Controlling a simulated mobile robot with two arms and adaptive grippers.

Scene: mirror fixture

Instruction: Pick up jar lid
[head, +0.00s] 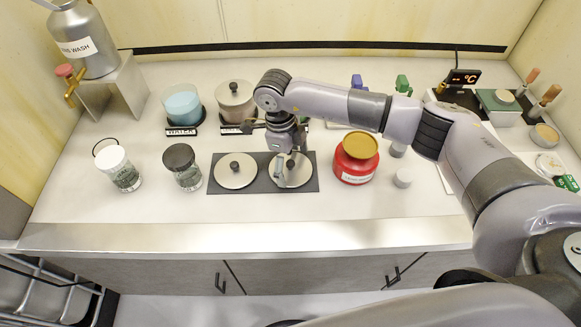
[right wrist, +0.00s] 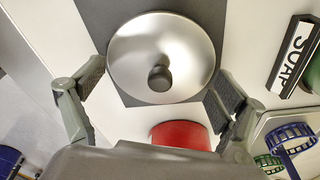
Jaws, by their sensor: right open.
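Two round silvery lids with dark knobs lie side by side on a dark grey mat (head: 315,186) in the head view. The left lid (head: 232,178) is uncovered, while the right lid (head: 302,175) is partly hidden by my right gripper (head: 289,165). In the right wrist view a silvery lid (right wrist: 160,40) with its knob (right wrist: 160,78) sits between the spread fingers of my right gripper (right wrist: 158,85). The fingers are open and hold nothing. Whether they touch the lid I cannot tell. My left gripper is not in view.
A red jar (head: 352,172) with a gold lid (head: 360,145) stands just right of the mat. A black-lidded jar (head: 186,177) and a white-lidded jar (head: 124,175) stand to the left. Containers of blue (head: 182,104) and grey-brown (head: 235,100) contents stand behind. The front counter strip is clear.

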